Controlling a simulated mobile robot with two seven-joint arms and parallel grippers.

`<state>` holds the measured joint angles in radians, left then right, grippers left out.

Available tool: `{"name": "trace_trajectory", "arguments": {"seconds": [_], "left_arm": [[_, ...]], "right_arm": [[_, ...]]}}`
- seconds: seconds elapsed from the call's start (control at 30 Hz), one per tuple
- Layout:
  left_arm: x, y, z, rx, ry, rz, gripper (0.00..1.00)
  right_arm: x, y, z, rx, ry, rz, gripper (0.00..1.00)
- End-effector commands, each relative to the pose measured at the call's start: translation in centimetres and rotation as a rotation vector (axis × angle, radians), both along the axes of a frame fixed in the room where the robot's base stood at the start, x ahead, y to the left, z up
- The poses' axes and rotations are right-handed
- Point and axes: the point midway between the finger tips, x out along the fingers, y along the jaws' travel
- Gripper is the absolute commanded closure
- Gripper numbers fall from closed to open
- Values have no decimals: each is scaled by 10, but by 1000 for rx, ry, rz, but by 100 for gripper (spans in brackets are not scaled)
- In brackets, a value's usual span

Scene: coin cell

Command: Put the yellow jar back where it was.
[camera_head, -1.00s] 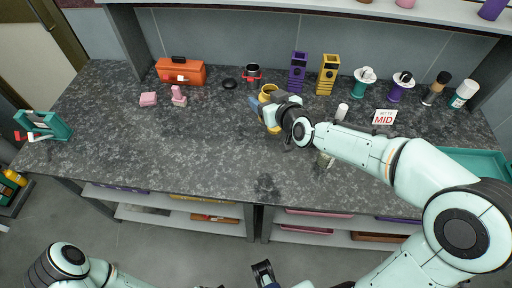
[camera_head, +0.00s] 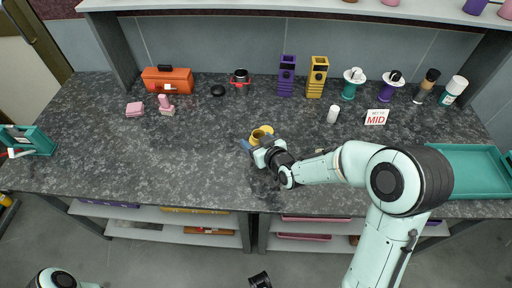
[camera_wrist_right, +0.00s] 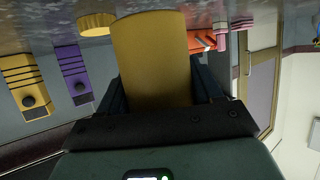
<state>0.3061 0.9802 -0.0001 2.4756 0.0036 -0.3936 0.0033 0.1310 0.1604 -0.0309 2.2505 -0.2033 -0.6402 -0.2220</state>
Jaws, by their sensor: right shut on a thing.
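The yellow jar (camera_head: 257,136) is between the fingers of my right gripper (camera_head: 256,145), over the middle of the dark counter. In the right wrist view the jar (camera_wrist_right: 152,60) fills the space between the two dark fingers, and the gripper is shut on it. A short yellow round piece, like a lid (camera_wrist_right: 96,24), is on the counter beside the jar in that view. In the head view it shows just behind the jar (camera_head: 268,129), partly overlapped. I cannot tell whether the jar touches the counter. A dark part at the bottom edge looks like my left gripper (camera_head: 260,280); its jaws are unclear.
At the back stand an orange toolbox (camera_head: 168,79), a red-and-black mug (camera_head: 240,77), and purple (camera_head: 287,76) and yellow (camera_head: 317,77) blocks. A white cylinder (camera_head: 332,114) and a MID sign (camera_head: 376,117) stand right of the jar. The counter left of the jar (camera_head: 160,150) is clear.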

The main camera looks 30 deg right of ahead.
Motion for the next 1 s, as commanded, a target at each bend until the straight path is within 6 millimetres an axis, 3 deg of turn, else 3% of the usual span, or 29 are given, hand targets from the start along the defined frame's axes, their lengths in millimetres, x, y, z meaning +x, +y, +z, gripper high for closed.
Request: {"name": "trace_trajectory", "arguments": {"seconds": [0.1,0.2,0.67,0.7,0.73,1.0], "left_arm": [[1,0,-3,0,-3,1,19],[1,0,-4,1,-6,2,19],[3,0,-8,3,-13,3,19],[3,0,-7,3,-13,3,19],[3,0,-7,3,-13,3,19],[3,0,-6,2,-12,3,19]], "right_arm": [[0,0,-22,0,6,1,78],[0,0,-31,0,4,1,78],[0,0,-37,-1,0,0,78],[0,0,-36,0,2,1,22],[0,0,-36,0,2,1,12],[0,0,-36,0,2,1,10]]}}
